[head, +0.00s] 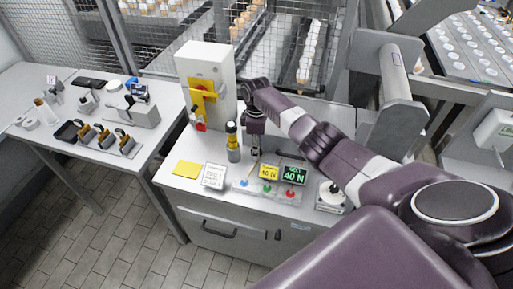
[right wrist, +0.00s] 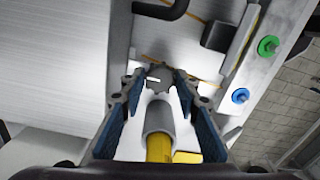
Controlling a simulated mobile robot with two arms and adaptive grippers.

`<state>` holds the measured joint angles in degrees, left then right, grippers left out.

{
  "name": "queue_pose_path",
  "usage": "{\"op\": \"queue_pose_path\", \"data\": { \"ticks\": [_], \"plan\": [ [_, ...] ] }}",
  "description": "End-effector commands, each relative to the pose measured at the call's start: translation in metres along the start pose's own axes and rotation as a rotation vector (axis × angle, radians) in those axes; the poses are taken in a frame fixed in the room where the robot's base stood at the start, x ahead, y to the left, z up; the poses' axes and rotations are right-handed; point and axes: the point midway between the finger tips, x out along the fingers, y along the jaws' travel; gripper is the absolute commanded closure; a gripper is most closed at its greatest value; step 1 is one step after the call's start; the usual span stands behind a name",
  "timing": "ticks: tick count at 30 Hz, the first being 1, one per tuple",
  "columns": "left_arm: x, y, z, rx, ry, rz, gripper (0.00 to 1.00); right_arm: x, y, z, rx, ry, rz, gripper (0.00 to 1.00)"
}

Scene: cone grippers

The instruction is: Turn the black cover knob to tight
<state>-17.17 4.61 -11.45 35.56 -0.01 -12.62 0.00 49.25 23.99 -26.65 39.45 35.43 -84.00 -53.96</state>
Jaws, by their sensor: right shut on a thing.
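In the right wrist view the dark lobed cover knob (right wrist: 160,79) with a white pointer mark sits between the fingertips of my right gripper (right wrist: 160,76). The fingers with blue pads are shut on its sides. In the head view my right gripper (head: 255,150) points down at the bench behind the button panel, and the knob is hidden or too small to make out there. Two displays, a yellow one (head: 268,172) and a green one (head: 292,175), both seem to read 40 N. My left gripper is out of view.
A grey and yellow cylinder (head: 233,142) stands close left of my gripper; it also shows in the wrist view (right wrist: 158,125). A panel (head: 255,188) with coloured buttons lies in front.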

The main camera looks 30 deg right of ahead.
Motion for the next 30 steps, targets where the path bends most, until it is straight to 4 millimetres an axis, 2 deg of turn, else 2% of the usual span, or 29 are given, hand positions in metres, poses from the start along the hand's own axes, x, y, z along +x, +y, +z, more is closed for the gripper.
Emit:
{"op": "queue_pose_path", "data": {
  "ticks": [7, 8, 12, 30],
  "plan": [
    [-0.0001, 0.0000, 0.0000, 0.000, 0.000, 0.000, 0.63, -0.0026, 0.0023, -0.0015, 0.002, 0.005, 0.006, 0.95],
    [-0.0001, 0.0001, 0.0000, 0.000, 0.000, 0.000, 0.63, -0.0027, 0.0023, -0.0015, 0.002, 0.005, 0.006, 0.69],
    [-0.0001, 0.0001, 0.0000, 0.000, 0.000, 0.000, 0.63, -0.0021, 0.0017, -0.0011, 0.001, 0.004, 0.004, 0.54],
    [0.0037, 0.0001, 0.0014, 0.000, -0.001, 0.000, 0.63, 0.0007, 0.0010, 0.0004, -0.046, 0.000, 0.002, 0.53]
  ]
}}
